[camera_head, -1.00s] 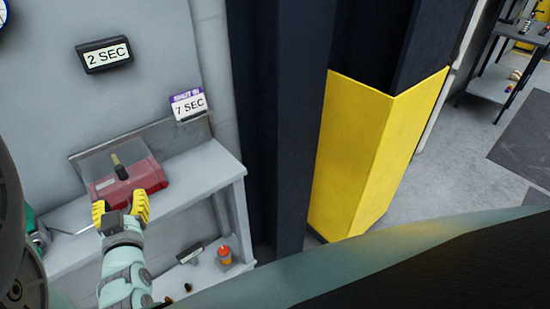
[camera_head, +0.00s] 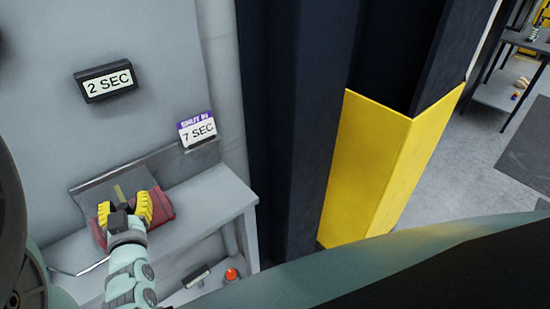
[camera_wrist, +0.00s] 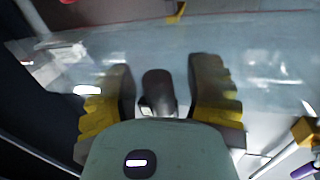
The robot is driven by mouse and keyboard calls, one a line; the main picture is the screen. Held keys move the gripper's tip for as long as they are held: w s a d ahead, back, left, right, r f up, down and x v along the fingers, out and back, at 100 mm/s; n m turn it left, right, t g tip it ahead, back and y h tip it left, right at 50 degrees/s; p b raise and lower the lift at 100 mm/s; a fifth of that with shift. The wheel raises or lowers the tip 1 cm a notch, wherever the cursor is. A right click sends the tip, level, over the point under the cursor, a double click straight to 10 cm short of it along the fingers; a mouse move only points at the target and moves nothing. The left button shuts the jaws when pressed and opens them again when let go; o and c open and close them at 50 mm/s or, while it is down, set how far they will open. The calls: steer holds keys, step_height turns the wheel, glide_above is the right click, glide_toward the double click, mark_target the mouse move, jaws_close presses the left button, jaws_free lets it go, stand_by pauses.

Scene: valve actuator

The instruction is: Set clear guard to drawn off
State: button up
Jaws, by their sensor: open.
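A red valve actuator (camera_head: 164,206) with a yellow-topped lever (camera_head: 119,192) sits on a grey shelf at the lower left of the head view. A see-through pane, apparently the clear guard (camera_wrist: 250,55), spans the upper part of the wrist view with bright reflections. Its edges are hard to make out in the head view. My gripper (camera_head: 124,208) is open in front of the red body and covers much of it. In the wrist view a dark rounded knob (camera_wrist: 158,92) stands between my open fingers, apart from both. I cannot tell whether the knob belongs to the guard.
A "2 SEC" sign (camera_head: 107,83) and a "SHUT IN 7 SEC" sign (camera_head: 197,130) are on the wall side. An orange-red item (camera_head: 231,275) is on the lower shelf. A dark column with a yellow guard (camera_head: 370,170) stands right of the shelf (camera_head: 225,195).

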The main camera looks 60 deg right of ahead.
jaws_close()
stand_by(0.3)
stand_by(0.4)
